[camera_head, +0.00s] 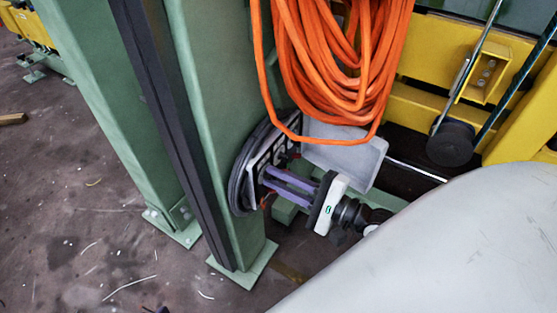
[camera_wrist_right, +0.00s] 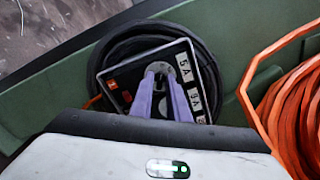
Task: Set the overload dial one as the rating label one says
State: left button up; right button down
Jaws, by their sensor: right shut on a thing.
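A dark box (camera_wrist_right: 122,92) with a light rim is fixed to the green post, in front of a coil of black cable. A round grey dial (camera_wrist_right: 158,67) sits on its face. White labels stand in a row beside the dial; the top one (camera_wrist_right: 184,68) reads 5 A, the others are harder to read. Which is rating label one I cannot tell. My right gripper (camera_head: 267,182) reaches the box from the right; its purple fingers are shut on the dial, seen also in the wrist view (camera_wrist_right: 160,78). The dial's pointer is not clear.
An orange cable coil (camera_head: 335,65) hangs just above my right gripper. A grey box (camera_head: 345,153) sits beside it. The green post (camera_head: 215,90) stands behind, and a large pale curved surface (camera_head: 460,250) fills the lower right. Floor at left is mostly open.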

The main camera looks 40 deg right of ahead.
dwell(0.4)
jog(key=c, duration=1.9)
grip_release()
